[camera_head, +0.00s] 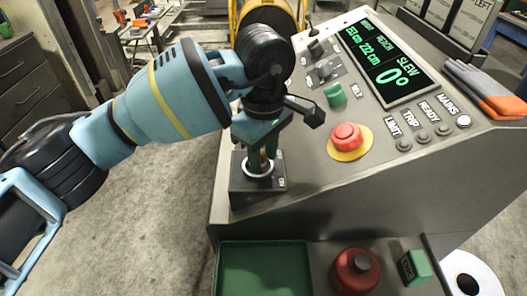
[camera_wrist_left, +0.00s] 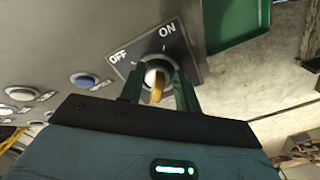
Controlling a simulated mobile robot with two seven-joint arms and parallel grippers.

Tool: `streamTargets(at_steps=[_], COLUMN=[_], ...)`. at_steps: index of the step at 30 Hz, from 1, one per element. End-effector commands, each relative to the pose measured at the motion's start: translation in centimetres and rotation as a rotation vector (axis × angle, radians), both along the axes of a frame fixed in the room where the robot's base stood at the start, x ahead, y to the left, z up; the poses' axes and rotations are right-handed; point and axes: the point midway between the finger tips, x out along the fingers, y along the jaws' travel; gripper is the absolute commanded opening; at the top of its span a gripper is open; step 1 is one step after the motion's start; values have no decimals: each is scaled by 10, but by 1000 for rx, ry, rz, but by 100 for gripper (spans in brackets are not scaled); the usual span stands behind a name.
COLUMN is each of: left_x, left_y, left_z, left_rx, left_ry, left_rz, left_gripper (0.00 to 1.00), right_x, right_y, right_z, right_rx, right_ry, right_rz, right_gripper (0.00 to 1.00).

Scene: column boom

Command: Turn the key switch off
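The key switch sits on a dark square plate (camera_head: 244,185) at the console's near left corner. In the left wrist view the switch plate (camera_wrist_left: 180,48) carries the words OFF and ON, with a round pale lock and a yellow key (camera_wrist_left: 157,92) at its middle. Whether the key points to OFF or ON I cannot tell. My left gripper (camera_head: 262,160) is over the switch. In the left wrist view its two green fingers (camera_wrist_left: 158,80) stand apart on either side of the key, with gaps visible. My right gripper is not in view.
The sloping console has a red emergency button (camera_head: 347,135), a green knob (camera_head: 335,94), a row of indicator lamps (camera_head: 423,136) and a display (camera_head: 390,65). Gloves (camera_head: 485,88) lie at its right edge. A green tray (camera_head: 263,268) is below the switch. Open floor lies at left.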

Motion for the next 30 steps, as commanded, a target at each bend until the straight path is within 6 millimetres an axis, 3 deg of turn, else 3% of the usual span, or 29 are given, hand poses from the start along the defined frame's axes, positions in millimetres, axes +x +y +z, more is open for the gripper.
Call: streamTargets(at_steps=[5,12,23,30], left_x=[0,0,0,2], left_y=[0,0,0,-1], left_z=[0,0,1,3], left_rx=[0,0,-1,0], left_ry=[0,0,-1,-1], left_rz=[0,0,29,155], left_gripper=[30,0,0,0], right_x=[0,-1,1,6], right_y=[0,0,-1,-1], right_z=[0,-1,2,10], right_rx=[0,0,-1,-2], right_ry=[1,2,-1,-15], right_rz=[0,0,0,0], right_gripper=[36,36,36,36])
